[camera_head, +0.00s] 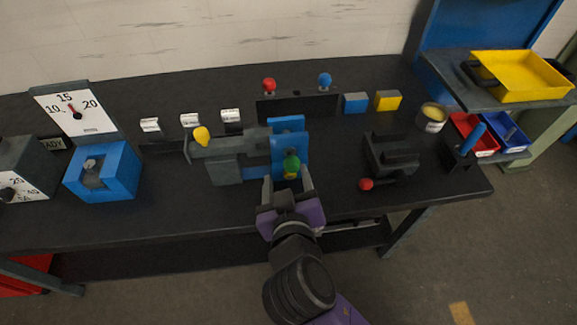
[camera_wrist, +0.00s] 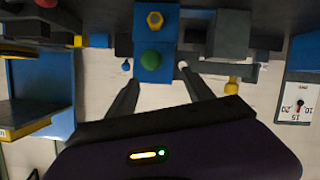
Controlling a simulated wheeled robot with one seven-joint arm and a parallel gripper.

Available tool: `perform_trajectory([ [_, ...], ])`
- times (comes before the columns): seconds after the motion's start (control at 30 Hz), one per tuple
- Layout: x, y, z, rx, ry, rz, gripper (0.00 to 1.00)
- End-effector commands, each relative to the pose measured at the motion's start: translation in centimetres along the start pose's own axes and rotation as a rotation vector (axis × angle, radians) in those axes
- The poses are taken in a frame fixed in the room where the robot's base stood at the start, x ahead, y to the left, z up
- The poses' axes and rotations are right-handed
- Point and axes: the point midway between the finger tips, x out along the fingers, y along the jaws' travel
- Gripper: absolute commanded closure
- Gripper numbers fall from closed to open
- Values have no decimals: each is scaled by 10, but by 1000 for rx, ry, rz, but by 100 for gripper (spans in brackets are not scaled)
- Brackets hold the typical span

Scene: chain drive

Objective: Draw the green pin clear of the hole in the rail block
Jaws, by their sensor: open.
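The green pin (camera_head: 291,163) has a round knob and sits at the front of a blue block (camera_head: 287,142). In the wrist view the green knob (camera_wrist: 150,60) is against the blue block's face (camera_wrist: 167,38). The pin's shaft and the hole are hidden. My gripper (camera_head: 287,178) is open, with one finger on each side of the green knob. In the wrist view its fingers (camera_wrist: 160,75) point toward the block and look empty, with the knob between their tips. I cannot tell whether they touch it.
A grey rail assembly (camera_head: 225,170) with a yellow knob (camera_head: 201,136) adjoins the blue block on the left. A dark fixture (camera_head: 391,153) with a red-knobbed lever (camera_head: 366,184) stands to the right. Bare black tabletop (camera_head: 170,205) lies at the front left.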

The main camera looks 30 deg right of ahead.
Motion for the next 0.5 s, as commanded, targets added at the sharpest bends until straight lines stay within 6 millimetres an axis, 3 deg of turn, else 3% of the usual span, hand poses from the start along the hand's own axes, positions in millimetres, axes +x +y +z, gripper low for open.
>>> perform_trajectory([
  [0.27, 8, 11, 11, 38, -48, 44, 39],
  [0.5, 42, 12, 12, 37, -47, 42, 39],
])
